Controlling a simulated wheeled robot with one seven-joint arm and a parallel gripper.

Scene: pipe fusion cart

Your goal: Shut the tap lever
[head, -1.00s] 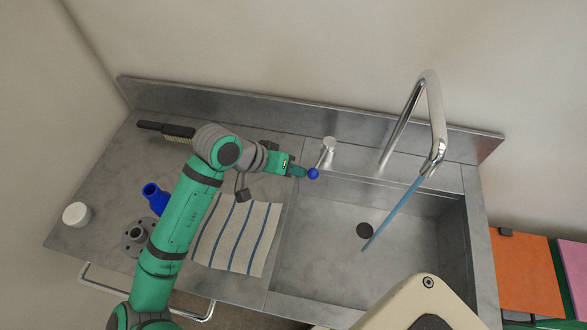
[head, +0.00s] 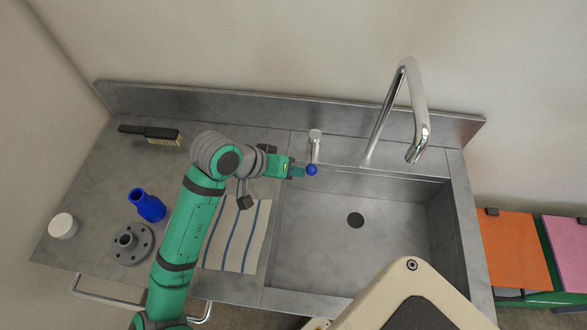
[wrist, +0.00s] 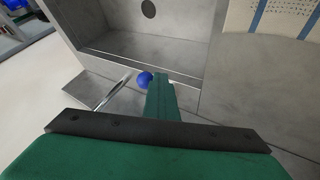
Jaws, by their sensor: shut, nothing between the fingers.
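The tap lever is a short metal post (head: 315,143) with a blue ball knob (head: 312,170) on its end, at the back left of the sink. The knob also shows in the wrist view (wrist: 145,79). My gripper (head: 303,171) is shut and empty, its fingertips right beside the knob on its left; I cannot tell whether they touch. The curved chrome spout (head: 413,100) stands to the right of the lever, and no water comes from it. The closed fingers (wrist: 163,90) show in the wrist view, just right of the knob.
The steel sink basin (head: 310,240) with a dark drain (head: 355,220) is empty. A striped cloth (head: 240,240) lies left of it. A brush (head: 150,133), blue fitting (head: 147,205), grey flange (head: 132,243) and white cap (head: 63,226) are farther left. A low backsplash (head: 240,108) runs behind.

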